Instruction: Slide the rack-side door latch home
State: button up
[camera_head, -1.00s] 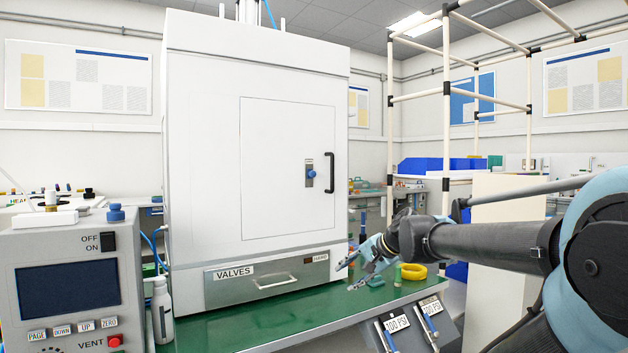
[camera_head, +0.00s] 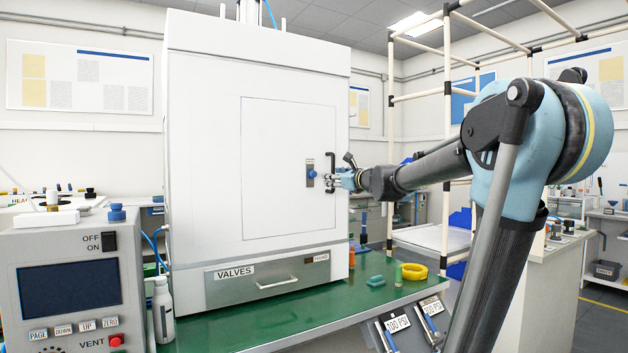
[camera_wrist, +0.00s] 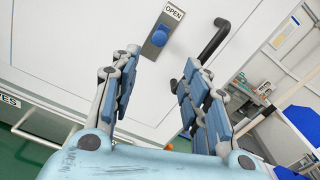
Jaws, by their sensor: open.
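The door latch (camera_head: 311,173) is a blue knob on a small grey metal plate on the white press door (camera_head: 275,170). In the wrist view the knob (camera_wrist: 158,37) is at the top middle, with an "OPEN" label (camera_wrist: 174,11) beside it. My gripper (camera_head: 332,181) is just right of the latch in the head view, in front of the black door handle (camera_head: 331,158). In the wrist view my gripper (camera_wrist: 162,68) has its fingers spread with nothing between them. The knob lies beyond the fingertips; I cannot tell the exact gap.
The black handle (camera_wrist: 214,42) shows close to the right finger. Below the door is a "VALVES" drawer (camera_head: 266,280). A green table (camera_head: 235,328) bears a yellow ring (camera_head: 413,271) and a green piece (camera_head: 376,281). A pipe frame (camera_head: 446,120) stands behind my arm.

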aim_at(315, 175)
jog(key=x, duration=1.5)
jog(key=shift+w+a, duration=0.1)
jog(key=shift+a, duration=0.05)
jog(key=shift+c, duration=0.2)
grip_shut()
